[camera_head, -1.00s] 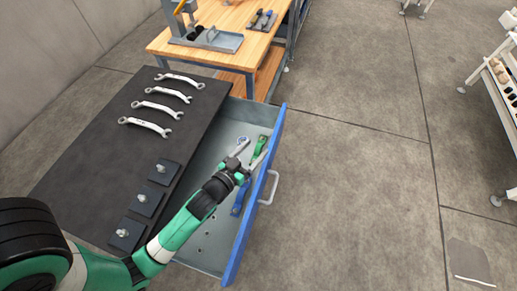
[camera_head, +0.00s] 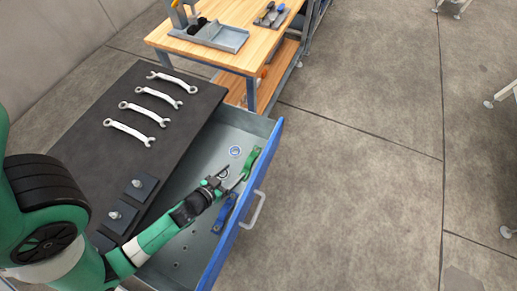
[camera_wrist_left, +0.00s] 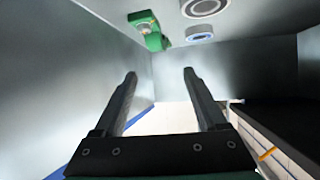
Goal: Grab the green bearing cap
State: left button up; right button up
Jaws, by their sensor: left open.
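The green bearing cap (camera_head: 251,162) lies in the open blue-fronted drawer (camera_head: 262,178), close to the front wall. It also shows at the top of the left wrist view (camera_wrist_left: 149,32), beyond the fingertips. My left gripper (camera_head: 231,178) is inside the drawer area, just to the near left of the green cap and apart from it. Its two fingers are spread and empty in the left wrist view (camera_wrist_left: 160,76). My right gripper is not in view.
A blue bearing cap (camera_head: 223,213) lies beside my left wrist in the drawer. A bearing ring (camera_head: 235,152) lies left of the green cap, and another ring (camera_wrist_left: 205,7) shows in the wrist view. Wrenches (camera_head: 137,131) lie on the dark cabinet top (camera_head: 95,150).

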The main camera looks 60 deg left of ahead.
aim_at(249, 161)
pick_arm(q)
jog(key=shift+s+f, duration=0.1)
jog(key=shift+f, duration=0.35)
jog(key=x, duration=0.5)
jog(key=shift+w+a+f+b, duration=0.1)
jog(key=shift+w+f+b, duration=0.2)
jog(key=shift+b, duration=0.1)
jog(key=b+x, duration=0.1)
jog(key=x, duration=0.3)
jog(key=shift+w+b, duration=0.35)
grip_shut()
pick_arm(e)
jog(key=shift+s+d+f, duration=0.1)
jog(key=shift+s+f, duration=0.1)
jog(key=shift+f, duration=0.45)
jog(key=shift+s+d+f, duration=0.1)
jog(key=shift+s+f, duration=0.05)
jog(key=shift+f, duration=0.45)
